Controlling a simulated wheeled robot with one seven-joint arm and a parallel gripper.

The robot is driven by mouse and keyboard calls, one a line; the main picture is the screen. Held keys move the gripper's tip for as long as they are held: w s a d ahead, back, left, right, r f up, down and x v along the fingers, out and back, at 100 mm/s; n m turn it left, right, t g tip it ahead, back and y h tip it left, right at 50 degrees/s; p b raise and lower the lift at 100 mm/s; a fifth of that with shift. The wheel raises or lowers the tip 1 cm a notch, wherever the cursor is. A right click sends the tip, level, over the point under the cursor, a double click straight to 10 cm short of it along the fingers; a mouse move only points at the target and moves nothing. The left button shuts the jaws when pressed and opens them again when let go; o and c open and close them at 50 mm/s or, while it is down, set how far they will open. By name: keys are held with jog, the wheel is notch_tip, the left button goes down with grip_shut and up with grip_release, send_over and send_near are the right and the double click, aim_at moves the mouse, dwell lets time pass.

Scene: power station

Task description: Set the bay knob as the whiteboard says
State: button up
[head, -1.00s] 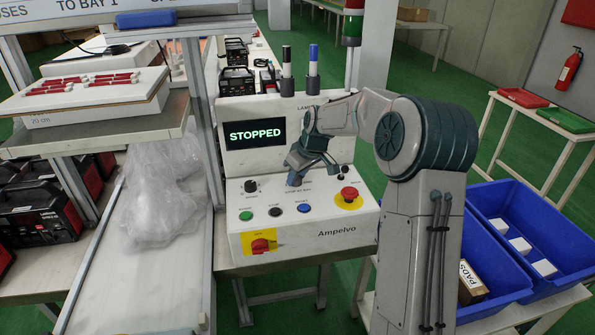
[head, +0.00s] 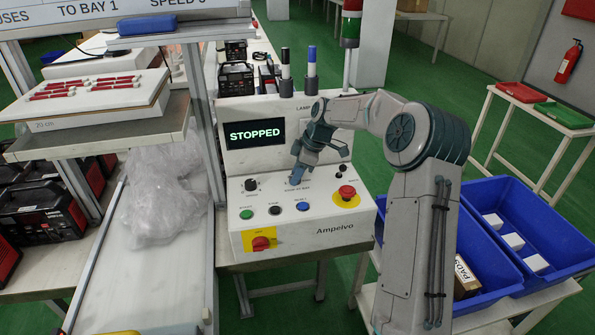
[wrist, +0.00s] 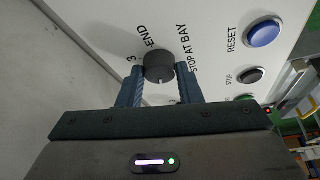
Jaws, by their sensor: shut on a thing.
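In the head view my gripper (head: 297,178) reaches down to the middle of the control panel (head: 330,222) and hides the knob. The knob's pointer cannot be made out. The whiteboard (head: 130,20) is at the top left, cut off, showing TO BAY 1 and part of a SPEED entry.
The screen (head: 254,134) reads STOPPED. Another black knob (head: 251,185) is left of my gripper, with green, black and blue buttons (head: 303,207) below. A red emergency stop (head: 347,192) sits close on the right, a red switch (head: 261,243) at the front.

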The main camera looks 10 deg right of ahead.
dwell(0.5)
jog(key=o, duration=1)
jog(key=shift+c, duration=0.2)
jog(key=v, duration=1.3)
jog(key=shift+d+r, duration=0.15)
jog(key=shift+r, duration=0.2)
